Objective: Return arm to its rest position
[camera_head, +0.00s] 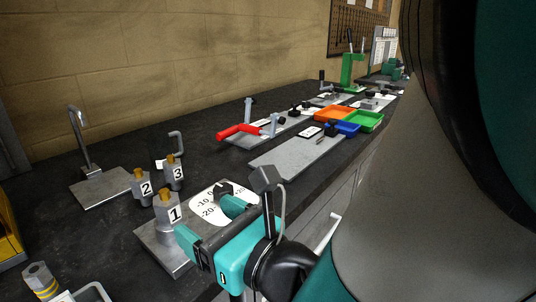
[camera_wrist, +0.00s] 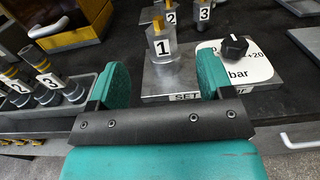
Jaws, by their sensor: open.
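My gripper (camera_head: 212,226) is at the front edge of the dark workbench (camera_head: 235,168). Its two teal fingers are apart with nothing between them. In the wrist view my gripper (camera_wrist: 163,75) is also open and empty. A white dial card (camera_wrist: 262,66) with a black knob (camera_wrist: 234,46) lies just beyond the right finger. My own arm fills the right side of the head view and hides part of the bench.
Blocks 2 (camera_head: 141,186) and 3 (camera_head: 173,172) stand behind block 1. A hooked metal rod (camera_head: 80,140) rises at left. A red-handled fixture (camera_head: 240,131) and orange (camera_head: 334,114), blue (camera_head: 343,128) and green (camera_head: 366,121) trays lie farther back. A drawer handle (camera_head: 328,232) juts out below the bench edge.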

